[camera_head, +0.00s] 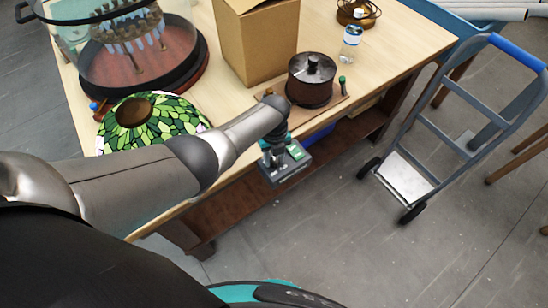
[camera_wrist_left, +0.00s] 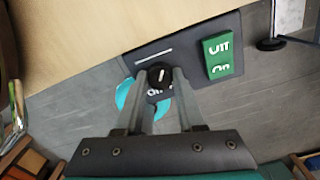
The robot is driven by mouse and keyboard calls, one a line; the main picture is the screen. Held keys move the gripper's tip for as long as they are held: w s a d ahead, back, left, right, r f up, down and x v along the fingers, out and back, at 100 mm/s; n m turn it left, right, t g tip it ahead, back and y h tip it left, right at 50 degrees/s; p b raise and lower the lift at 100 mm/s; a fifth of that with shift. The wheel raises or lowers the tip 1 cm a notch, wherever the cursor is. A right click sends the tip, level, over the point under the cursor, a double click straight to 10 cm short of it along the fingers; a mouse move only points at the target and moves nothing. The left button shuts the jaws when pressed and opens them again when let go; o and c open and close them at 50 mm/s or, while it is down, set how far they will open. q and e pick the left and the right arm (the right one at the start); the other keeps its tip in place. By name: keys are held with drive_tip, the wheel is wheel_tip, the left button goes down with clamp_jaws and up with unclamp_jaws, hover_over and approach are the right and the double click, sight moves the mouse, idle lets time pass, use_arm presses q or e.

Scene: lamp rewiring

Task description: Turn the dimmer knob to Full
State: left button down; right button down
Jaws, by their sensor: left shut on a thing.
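A dark grey control panel (camera_head: 288,173) is at the front edge of the workbench. In the left wrist view the panel (camera_wrist_left: 188,50) carries a black round dimmer knob (camera_wrist_left: 159,76) with a white pointer line and a green switch block (camera_wrist_left: 221,55) marked Off and On. My left gripper (camera_wrist_left: 158,80) is shut on the knob, one finger on each side. In the head view my left gripper (camera_head: 273,148) is at the panel, and my arm and gripper hide the knob. Lettering beside the knob is partly covered, so its setting cannot be read. My right gripper is not in view.
A green leaded-glass lampshade (camera_head: 175,112), a cardboard box (camera_head: 254,42), a brown cylindrical pot (camera_head: 311,80), a bottle (camera_head: 350,44) and a glass dome (camera_head: 117,50) stand on the workbench (camera_head: 395,42). A hand truck (camera_head: 440,125) stands on the floor at right.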

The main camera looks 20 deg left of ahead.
sight(274, 160)
use_arm(q)
drive_tip(key=shift+m, duration=0.6)
drive_tip(key=c, duration=0.5)
unclamp_jaws()
drive_tip(key=shift+r, duration=0.1)
wheel_tip(274, 160, up, 6)
drive_tip(key=p, duration=0.2)
drive_tip(key=shift+f+p, duration=0.25)
drive_tip(key=shift+p, duration=0.1)
wheel_tip(274, 160, up, 10)
drive_tip(key=shift+f+p, duration=0.2)
drive_tip(key=shift+p, duration=0.65)
